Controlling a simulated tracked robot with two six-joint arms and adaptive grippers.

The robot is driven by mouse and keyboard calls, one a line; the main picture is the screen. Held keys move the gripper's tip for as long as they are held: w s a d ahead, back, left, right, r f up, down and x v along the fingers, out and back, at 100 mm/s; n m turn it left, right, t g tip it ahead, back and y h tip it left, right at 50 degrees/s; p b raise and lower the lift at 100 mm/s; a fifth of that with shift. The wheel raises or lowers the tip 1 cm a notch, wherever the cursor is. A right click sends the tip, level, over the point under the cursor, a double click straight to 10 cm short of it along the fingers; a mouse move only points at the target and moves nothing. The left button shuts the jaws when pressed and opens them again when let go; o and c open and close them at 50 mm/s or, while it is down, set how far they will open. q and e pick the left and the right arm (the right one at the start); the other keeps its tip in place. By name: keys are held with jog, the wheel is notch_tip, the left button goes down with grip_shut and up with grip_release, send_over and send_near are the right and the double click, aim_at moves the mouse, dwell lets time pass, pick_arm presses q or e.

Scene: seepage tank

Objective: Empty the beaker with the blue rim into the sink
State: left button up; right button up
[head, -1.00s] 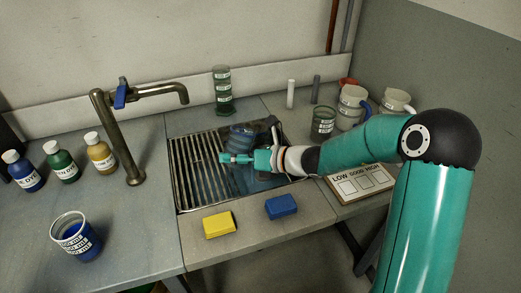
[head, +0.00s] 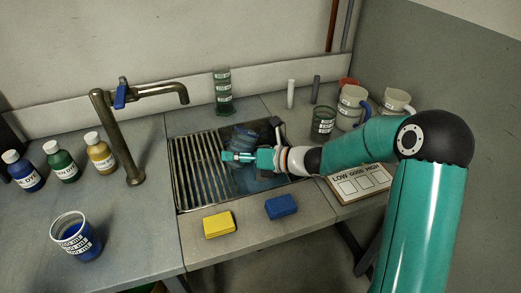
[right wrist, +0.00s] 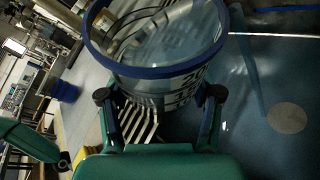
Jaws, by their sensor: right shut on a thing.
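The beaker with the blue rim (right wrist: 160,72) is between the two fingers of my right gripper (right wrist: 160,97) in the right wrist view. It is clear, with a printed scale. Slats show through it, and I cannot tell whether liquid is inside. In the head view my right gripper (head: 226,156) is over the sink (head: 203,172), shut on this beaker, which shows only as a dim bluish shape (head: 244,134) behind the gripper. Its exact tilt is unclear. The sink has a slatted grate on the left and a dark bluish basin on the right.
A tap (head: 125,130) stands left of the sink. Dye bottles (head: 62,160) and a beaker of blue liquid (head: 75,236) are further left. A yellow sponge (head: 219,225) and blue sponge (head: 281,207) lie in front. A green cylinder (head: 223,92) stands behind; jugs (head: 352,105) stand right.

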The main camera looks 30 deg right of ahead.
jog(key=shift+r+m+y, duration=0.5)
jog(key=shift+r+m, duration=0.05)
jog(key=shift+m, duration=0.15)
dwell(0.8)
jog(key=shift+a+f+m+t+y, duration=0.2)
jog(key=shift+m+t+y, duration=0.15)
jog(key=shift+m, duration=0.35)
dwell(0.8)
jog(key=shift+r+m+y, duration=0.35)
jog(key=shift+r+m, duration=0.25)
jog(key=shift+m, duration=0.1)
dwell(1.0)
jog(key=shift+f+m+t, duration=0.15)
jog(key=shift+m+t, duration=0.1)
jog(key=shift+m, duration=0.55)
dwell(0.9)
jog(key=shift+w+d+f+m+t+y, duration=0.2)
jog(key=shift+d+m+t+y, duration=0.15)
jog(key=shift+d+m, duration=0.35)
dwell(0.9)
